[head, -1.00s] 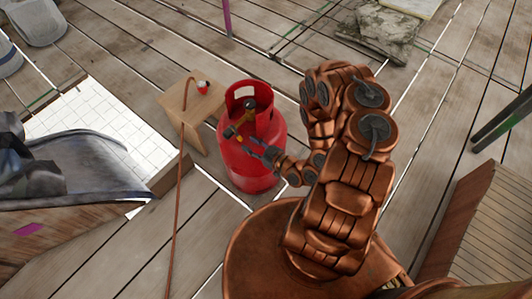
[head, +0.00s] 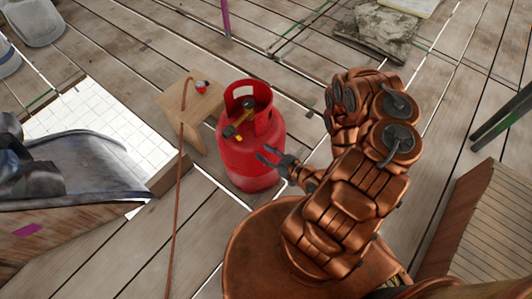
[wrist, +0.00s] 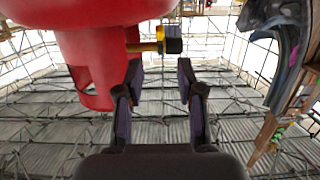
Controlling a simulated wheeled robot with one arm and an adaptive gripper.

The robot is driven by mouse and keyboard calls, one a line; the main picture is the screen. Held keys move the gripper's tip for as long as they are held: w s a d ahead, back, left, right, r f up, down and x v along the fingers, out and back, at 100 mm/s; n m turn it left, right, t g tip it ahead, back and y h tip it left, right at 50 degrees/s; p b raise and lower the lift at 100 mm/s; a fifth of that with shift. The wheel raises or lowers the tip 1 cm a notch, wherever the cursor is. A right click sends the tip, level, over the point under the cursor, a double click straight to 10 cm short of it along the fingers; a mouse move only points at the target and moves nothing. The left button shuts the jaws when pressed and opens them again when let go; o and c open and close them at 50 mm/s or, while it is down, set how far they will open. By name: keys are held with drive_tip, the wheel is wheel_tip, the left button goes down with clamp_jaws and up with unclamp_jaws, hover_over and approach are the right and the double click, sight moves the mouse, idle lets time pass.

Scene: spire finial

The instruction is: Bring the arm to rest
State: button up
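My gripper (head: 270,156) is open and empty, in front of the right side of the red gas cylinder (head: 245,165) in the head view. In the wrist view my gripper (wrist: 158,85) has its two dark fingers apart with nothing between them. The cylinder (wrist: 100,45) fills the upper left there, and its brass valve with a dark knob (wrist: 168,46) shows beyond the fingertips. My copper arm is folded, its elbow raised at the right of the cylinder. Whether the fingers touch the cylinder I cannot tell.
A small wooden stool (head: 192,105) with a red and white item (head: 201,87) stands left of the cylinder. A thin copper-coloured hose (head: 177,200) runs down past it. A wooden crate (head: 490,225) is at the right. Stone slabs (head: 372,28) lie at the back on the planks.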

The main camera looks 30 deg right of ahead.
idle(0.8)
drive_tip(key=w+d+f+n+g+h, duration=0.1)
drive_tip(key=d+n+g+h, duration=0.2)
drive_tip(key=d, duration=0.5)
drive_tip(key=w+d+f+g+h, duration=0.1)
drive_tip(key=d+g+h, duration=0.1)
drive_tip(key=d+g, duration=0.45)
drive_tip(key=d+r+m+g+h, duration=0.1)
drive_tip(key=d+r+m+h, duration=0.2)
drive_tip(key=r, duration=0.5)
drive_tip(key=d+r+g+h, duration=0.1)
drive_tip(key=d+r+h, duration=0.2)
drive_tip(key=d+r, duration=0.35)
drive_tip(key=s+a+r+m+g, duration=0.2)
drive_tip(key=s+a+r+m, duration=0.3)
drive_tip(key=a+r, duration=0.55)
drive_tip(key=s+a+r+g+y, duration=0.2)
drive_tip(key=s+a+r, duration=0.4)
drive_tip(key=s+a, duration=0.4)
drive_tip(key=s+a+r+g+y, duration=0.25)
drive_tip(key=s+a+r, duration=0.35)
drive_tip(key=s+a, duration=0.35)
wheel_tip(320, 180, up, 16)
drive_tip(key=t+p, duration=0.1)
drive_tip(key=p, duration=1.3)
drive_tip(key=shift+w+a, duration=0.3)
drive_tip(key=shift+w, duration=0.05)
